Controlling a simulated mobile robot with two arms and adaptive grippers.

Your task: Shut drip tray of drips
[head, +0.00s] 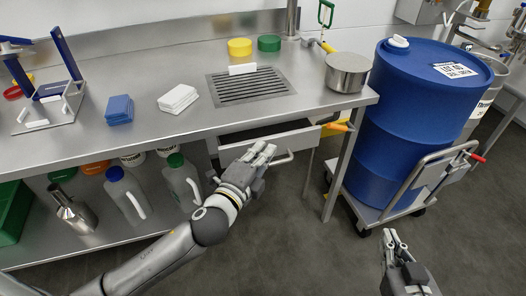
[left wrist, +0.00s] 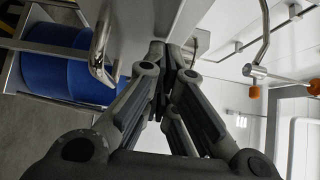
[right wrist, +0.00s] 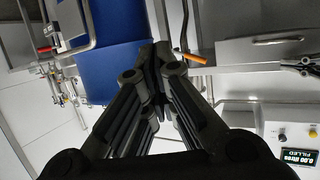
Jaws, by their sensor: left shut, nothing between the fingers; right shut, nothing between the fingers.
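The drip tray (head: 290,137) is a metal drawer under the bench's slotted drain grate (head: 248,86). It stands partly pulled out, with a dark gap showing behind its front. Its bar handle (head: 286,158) also shows in the left wrist view (left wrist: 101,58) and the right wrist view (right wrist: 268,40). My left gripper (head: 270,147) is shut and empty in front of the tray front, just left of the handle; whether it touches the front is unclear. My right gripper (head: 389,234) is shut and empty, low at the right, well away from the tray.
A blue drum (head: 415,110) on a trolley (head: 440,175) stands right of the bench. A steel pot (head: 346,72), white pads (head: 178,98) and blue pads (head: 119,109) are on the bench. Jugs (head: 183,182) stand on the lower shelf. The floor in front is clear.

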